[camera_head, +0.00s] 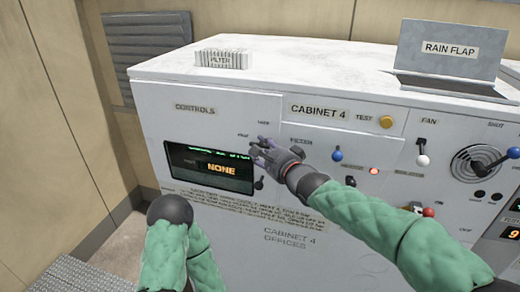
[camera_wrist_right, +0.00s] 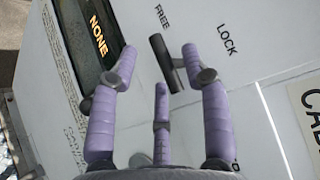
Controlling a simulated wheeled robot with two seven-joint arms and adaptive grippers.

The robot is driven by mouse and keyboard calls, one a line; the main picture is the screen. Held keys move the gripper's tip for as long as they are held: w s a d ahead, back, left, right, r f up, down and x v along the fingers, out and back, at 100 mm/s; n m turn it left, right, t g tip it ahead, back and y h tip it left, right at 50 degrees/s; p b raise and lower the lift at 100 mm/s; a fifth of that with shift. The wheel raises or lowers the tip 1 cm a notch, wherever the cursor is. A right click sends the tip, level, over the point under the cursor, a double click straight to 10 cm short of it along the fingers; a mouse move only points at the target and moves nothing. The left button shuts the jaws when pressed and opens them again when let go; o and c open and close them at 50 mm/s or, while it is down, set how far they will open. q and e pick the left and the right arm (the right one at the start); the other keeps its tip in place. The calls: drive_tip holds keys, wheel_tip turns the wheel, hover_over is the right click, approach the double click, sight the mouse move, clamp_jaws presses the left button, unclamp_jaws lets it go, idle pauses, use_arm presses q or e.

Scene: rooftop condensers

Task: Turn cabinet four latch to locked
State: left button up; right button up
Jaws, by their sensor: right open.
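Cabinet four (camera_head: 205,120) is a white unit labelled CABINET 4. Its latch is a black bar handle (camera_wrist_right: 166,62) in the right wrist view, tilted, beside the printed words FREE and LOCK. The bar's end lies nearer FREE; I cannot tell its exact setting. My right gripper (camera_head: 262,152) is open in front of the panel, right of the screen. In the wrist view its purple fingers (camera_wrist_right: 160,56) stand on both sides of the bar, with no clear contact. The head view hides the latch behind this hand. My left gripper is out of view; only my left arm shows.
A screen (camera_head: 210,168) reading NONE is left of the hand, with a small black knob (camera_head: 259,184) by its edge. To the right are a blue-knobbed lever (camera_head: 337,155), a red light (camera_head: 374,170) and a fan lever (camera_head: 422,158). A filter (camera_head: 221,59) lies on top.

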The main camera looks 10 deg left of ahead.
drive_tip(key=shift+w+a+f, duration=0.1)
drive_tip(key=shift+w+a, duration=0.15)
